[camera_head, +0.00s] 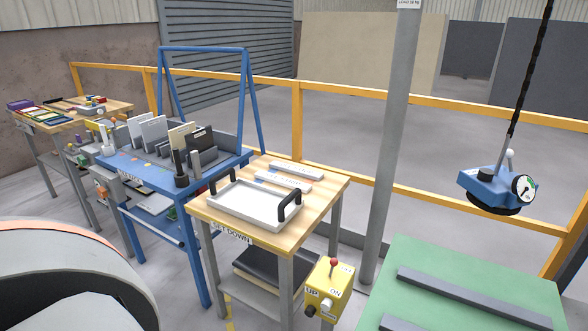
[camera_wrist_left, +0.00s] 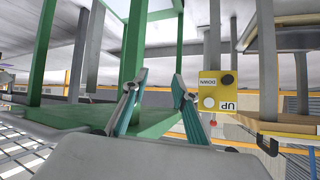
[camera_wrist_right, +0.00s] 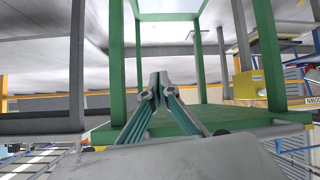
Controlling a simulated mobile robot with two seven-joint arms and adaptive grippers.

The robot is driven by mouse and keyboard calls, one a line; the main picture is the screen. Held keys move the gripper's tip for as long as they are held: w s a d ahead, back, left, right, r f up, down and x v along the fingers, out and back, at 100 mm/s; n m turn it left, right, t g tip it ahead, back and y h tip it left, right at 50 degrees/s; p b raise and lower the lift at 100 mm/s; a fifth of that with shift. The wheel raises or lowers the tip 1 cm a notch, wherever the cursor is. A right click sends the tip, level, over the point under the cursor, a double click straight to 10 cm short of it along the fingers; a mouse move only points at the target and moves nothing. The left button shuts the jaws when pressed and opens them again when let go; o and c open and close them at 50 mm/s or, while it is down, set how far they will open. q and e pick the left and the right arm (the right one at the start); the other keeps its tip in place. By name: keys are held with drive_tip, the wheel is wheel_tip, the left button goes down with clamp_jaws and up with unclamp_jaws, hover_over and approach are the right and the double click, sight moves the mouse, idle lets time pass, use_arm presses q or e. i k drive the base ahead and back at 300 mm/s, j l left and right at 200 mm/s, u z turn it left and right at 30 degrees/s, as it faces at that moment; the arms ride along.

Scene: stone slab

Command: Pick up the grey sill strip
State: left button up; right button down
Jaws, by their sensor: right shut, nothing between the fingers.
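I cannot tell for certain which piece is the grey sill strip. A long dark grey strip (camera_head: 470,298) lies on the green table (camera_head: 440,262), and the end of another dark strip (camera_head: 400,324) shows at the bottom edge. Two pale strips, a rear one (camera_head: 296,170) and a front one (camera_head: 283,182), lie on the wooden set-down table (camera_head: 325,186). Neither gripper shows in the head view. My left gripper (camera_wrist_left: 158,76) is open and empty in its wrist view. My right gripper (camera_wrist_right: 159,76) is shut and empty in its wrist view, with green table legs beyond it.
A white tray (camera_head: 255,203) with black handles sits on the set-down table. A blue rack table (camera_head: 140,165) holds several upright slabs. A blue lifter with a gauge (camera_head: 492,188) hangs above the green table. A grey post (camera_head: 390,150) and yellow control box (camera_head: 328,288) stand between tables.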

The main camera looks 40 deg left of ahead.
sight(314, 175)
drive_tip(key=j+z, duration=0.1)
drive_tip(key=j, duration=0.4)
drive_tip(key=k+j+z, duration=0.1)
drive_tip(key=j, duration=0.35)
drive_tip(key=j+z, duration=0.1)
drive_tip(key=j, duration=0.4)
drive_tip(key=k+j, duration=0.1)
drive_tip(key=j, duration=0.35)
drive_tip(key=k+j+z, duration=0.15)
drive_tip(key=j, duration=0.35)
drive_tip(key=j+z, duration=0.1)
drive_tip(key=j, duration=0.35)
drive_tip(key=k, duration=0.05)
